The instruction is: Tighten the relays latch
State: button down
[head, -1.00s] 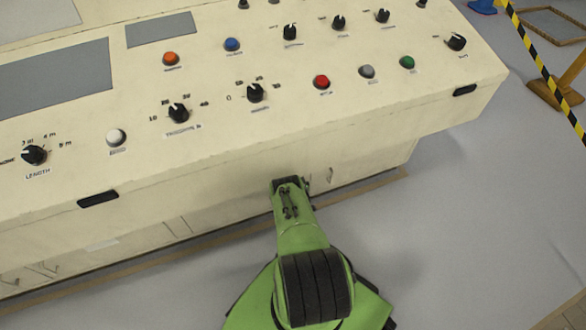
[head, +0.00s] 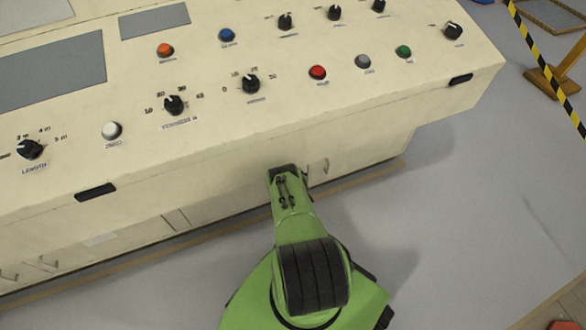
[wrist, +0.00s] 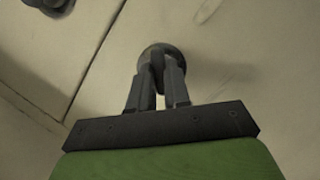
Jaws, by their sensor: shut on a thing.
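A round dark latch knob (wrist: 158,52) sits on the cream cabinet front in the wrist view. My gripper (wrist: 160,72) is shut on it, with one grey finger on each side of its raised middle. The fingers cover part of the knob. I cannot read any label that names it. In the head view, my green arm reaches the lower front of the console, and the gripped latch is hidden there.
The cream console (head: 370,130) carries several knobs and coloured buttons on its sloping top, which overhangs the cabinet front. A second dark latch (wrist: 50,6) is at the wrist view's top left. A striped yellow-black barrier (head: 545,70) stands right. Grey floor (head: 450,230) is clear there.

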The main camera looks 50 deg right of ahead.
jog(key=shift+s+d+r+m+t+y, duration=0.1)
jog(key=shift+m+t+y, duration=0.25)
jog(key=shift+m+y, duration=0.85)
jog(key=shift+d+r+m+t+y, duration=0.1)
jog(key=shift+m+t+y, duration=0.45)
jog(key=shift+m, duration=1.15)
jog(key=c, duration=1.1)
grip_release()
jog(key=shift+s+g, duration=0.1)
jog(key=shift+g, duration=0.2)
